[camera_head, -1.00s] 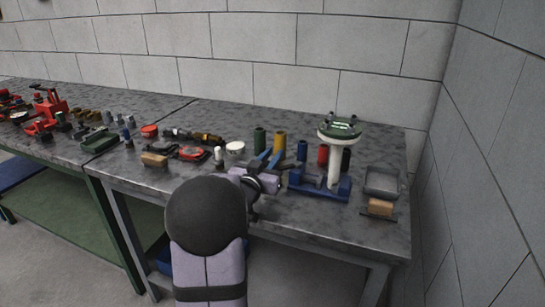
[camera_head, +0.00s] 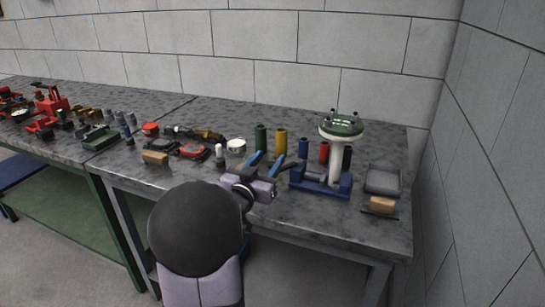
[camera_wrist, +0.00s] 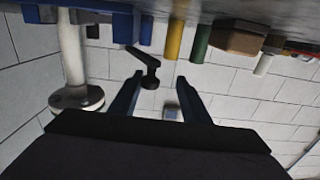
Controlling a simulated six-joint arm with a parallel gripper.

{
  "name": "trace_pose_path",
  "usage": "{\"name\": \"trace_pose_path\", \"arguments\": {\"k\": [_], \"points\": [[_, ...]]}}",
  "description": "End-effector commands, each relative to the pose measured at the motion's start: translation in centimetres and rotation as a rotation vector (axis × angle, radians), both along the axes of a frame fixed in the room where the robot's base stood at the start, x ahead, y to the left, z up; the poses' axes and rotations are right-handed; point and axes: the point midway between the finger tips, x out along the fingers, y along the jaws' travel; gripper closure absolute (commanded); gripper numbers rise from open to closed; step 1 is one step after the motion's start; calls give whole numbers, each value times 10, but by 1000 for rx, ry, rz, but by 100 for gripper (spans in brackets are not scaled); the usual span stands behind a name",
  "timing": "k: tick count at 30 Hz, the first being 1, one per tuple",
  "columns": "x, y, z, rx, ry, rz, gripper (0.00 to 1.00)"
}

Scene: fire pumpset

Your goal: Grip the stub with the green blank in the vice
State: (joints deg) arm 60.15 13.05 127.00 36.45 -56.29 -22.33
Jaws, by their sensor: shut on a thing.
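The stub is a white pipe (camera_head: 335,168) with a round flange, standing upright at the blue vice (camera_head: 322,186). The green blank (camera_head: 341,127) lies on the flange, with studs sticking up. In the wrist view the picture is upside down; the white pipe (camera_wrist: 72,50) and part of the blue vice (camera_wrist: 110,18) are at the left. My gripper (camera_head: 268,157) is just left of the vice. In the wrist view its blue fingers (camera_wrist: 160,77) stand either side of a black crank handle (camera_wrist: 152,68). My gripper is shut on the handle; the contact point is unclear. The pipe's lower end is hidden.
Behind my gripper stand a green cylinder (camera_head: 261,138), a yellow one (camera_head: 281,141), blue and red ones. A grey tray (camera_head: 382,181) and a tan block (camera_head: 381,204) lie right of the vice. Several tools and parts crowd the bench to the left.

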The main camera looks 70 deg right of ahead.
Motion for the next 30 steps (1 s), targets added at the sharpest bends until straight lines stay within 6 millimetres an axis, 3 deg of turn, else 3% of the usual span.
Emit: {"name": "trace_pose_path", "arguments": {"k": [6, 21, 30], "points": [[4, 23, 1, -1, 2, 13, 63], [3, 28, 1, -1, 2, 11, 63], [0, 44, 1, -1, 2, 13, 63]]}}
